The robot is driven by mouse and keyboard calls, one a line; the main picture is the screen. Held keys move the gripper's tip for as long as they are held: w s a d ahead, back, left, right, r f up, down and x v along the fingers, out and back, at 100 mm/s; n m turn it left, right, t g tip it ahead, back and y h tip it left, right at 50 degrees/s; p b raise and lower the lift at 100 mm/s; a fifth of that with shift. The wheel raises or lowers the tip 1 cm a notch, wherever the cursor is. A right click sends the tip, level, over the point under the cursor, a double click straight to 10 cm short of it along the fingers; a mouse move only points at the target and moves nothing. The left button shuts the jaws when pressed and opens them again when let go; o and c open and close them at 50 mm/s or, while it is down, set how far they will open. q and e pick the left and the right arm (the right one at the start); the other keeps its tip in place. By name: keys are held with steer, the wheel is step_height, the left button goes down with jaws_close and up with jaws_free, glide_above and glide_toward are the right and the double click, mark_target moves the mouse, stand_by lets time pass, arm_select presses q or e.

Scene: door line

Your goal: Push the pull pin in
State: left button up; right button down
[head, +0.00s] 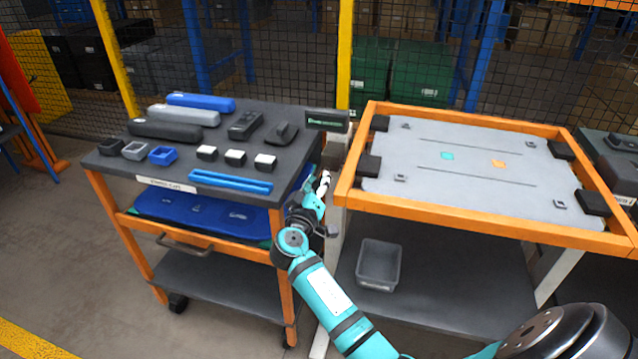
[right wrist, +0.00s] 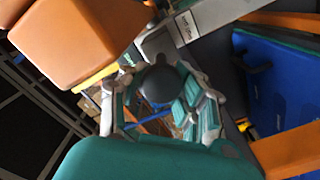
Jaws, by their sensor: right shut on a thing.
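The pull pin's dark round knob (right wrist: 158,84) shows between the fingers of my right gripper (right wrist: 166,108) in the right wrist view. The fingers lie around the knob and are shut on it. In the head view my right gripper (head: 318,192) is low in the gap between the tool cart and the orange-framed table. The pin is hidden there behind the gripper and arm. How far the pin stands out cannot be told. My left gripper is not in view.
The dark-topped cart (head: 110,163) on the left holds battery-like blocks, small bins and a blue rail (head: 230,182). The orange-framed table (head: 470,222) stands on the right, with a grey bin (head: 379,265) on its lower shelf. A small dark box with a green display (head: 327,120) stands between them.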

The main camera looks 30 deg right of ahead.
steer(key=shift+w+f, duration=0.1)
steer(key=shift+f, duration=0.15)
steer(key=shift+w+d+b, duration=0.15)
steer(key=shift+d+b, duration=0.1)
steer(key=shift+b, duration=0.15)
steer(key=shift+b+x, duration=0.8)
steer(key=shift+x, duration=0.2)
steer(key=shift+w+d+r, duration=0.15)
steer(key=shift+w, duration=0.05)
steer(key=c, duration=0.9)
jaws_free()
steer(key=shift+r, duration=0.1)
steer(key=v, duration=1.2)
steer(key=shift+s+d, duration=0.1)
